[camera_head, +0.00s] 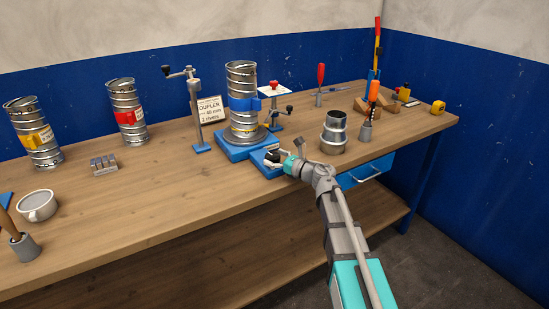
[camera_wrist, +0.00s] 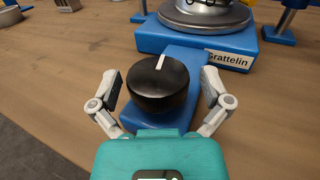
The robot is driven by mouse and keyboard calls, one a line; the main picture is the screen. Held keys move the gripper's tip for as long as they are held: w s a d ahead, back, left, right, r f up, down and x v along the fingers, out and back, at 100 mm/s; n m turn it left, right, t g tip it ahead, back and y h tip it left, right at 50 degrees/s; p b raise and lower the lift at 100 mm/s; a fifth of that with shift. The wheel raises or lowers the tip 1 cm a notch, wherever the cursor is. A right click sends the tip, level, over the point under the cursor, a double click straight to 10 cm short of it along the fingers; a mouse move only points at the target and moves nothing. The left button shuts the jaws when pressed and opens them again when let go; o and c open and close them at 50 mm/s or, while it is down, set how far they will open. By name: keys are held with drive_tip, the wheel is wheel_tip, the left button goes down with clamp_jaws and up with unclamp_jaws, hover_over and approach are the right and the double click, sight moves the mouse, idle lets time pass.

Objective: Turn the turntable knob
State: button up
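The turntable knob (camera_wrist: 158,86) is black and round with a white line on top that points away from me. It sits on a blue block (camera_wrist: 185,72) in front of the turntable base (camera_wrist: 212,45), which carries a label reading "Grattelin". My gripper (camera_wrist: 160,88) is open, with one finger on each side of the knob and a gap showing at both sides. In the head view, my gripper (camera_head: 277,158) reaches the low blue block at the bench's front, and the knob is mostly hidden. A spiral duct (camera_head: 242,88) with a blue band stands upright on the turntable.
Duct pieces with red (camera_head: 127,115) and yellow (camera_head: 36,138) bands stand at left. A stand with a crank (camera_head: 196,115) and a sign is left of the turntable. A metal collar (camera_head: 334,133) is to the right.

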idle(0.3)
drive_tip(key=v, duration=1.2)
idle(0.4)
